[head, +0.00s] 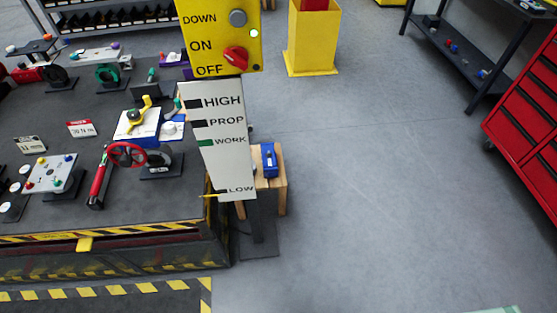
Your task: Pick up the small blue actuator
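A small blue block-shaped object (269,160), which looks like the small blue actuator, sits on a wooden stool (283,183) just right of the white level panel. The panel hides the left part of the stool. Another blue-sided unit (140,127) with a white top and a yellow handle stands on the dark workbench at left. Neither of my grippers is in view.
The dark workbench (60,222) with hazard-striped edges fills the left. A white level panel (223,165) hangs under a yellow control box (210,50) on a post. A yellow bin (313,40) and a red tool cabinet (530,110) stand farther off. Grey floor at right is clear.

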